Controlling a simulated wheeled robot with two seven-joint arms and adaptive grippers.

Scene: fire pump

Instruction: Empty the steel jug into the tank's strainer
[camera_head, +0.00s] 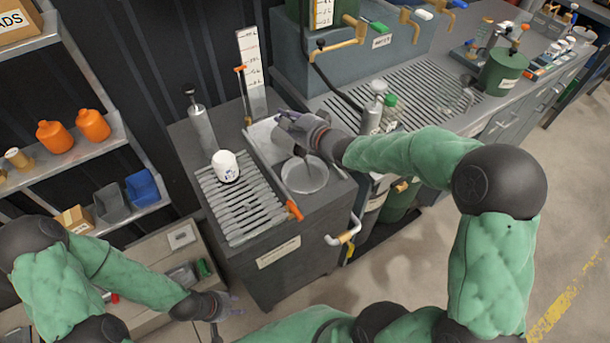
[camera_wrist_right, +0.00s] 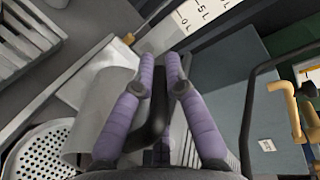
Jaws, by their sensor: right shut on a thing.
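The steel jug (camera_wrist_right: 95,115) is a plain grey cylinder with a dark handle, in the right wrist view. My right gripper (camera_wrist_right: 165,65) has its purple fingers closed around that handle. In the head view my right gripper (camera_head: 288,120) is above the tank (camera_head: 290,275), and the jug (camera_head: 284,141) is partly hidden beside it. The round strainer (camera_head: 305,180) is set in the tank top just below; its perforated face (camera_wrist_right: 38,155) shows beside the jug in the wrist view. The jug's contents are not visible. My left gripper (camera_head: 228,308) is low at the tank's left, empty, fingers apart.
A white canister (camera_head: 226,166) stands on the slatted grate (camera_head: 240,205) left of the strainer. An orange-tipped lever (camera_head: 294,211) lies beside the strainer. A grey pump bottle (camera_head: 373,110) and a green-capped bottle (camera_head: 390,112) stand close right, near my right forearm.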

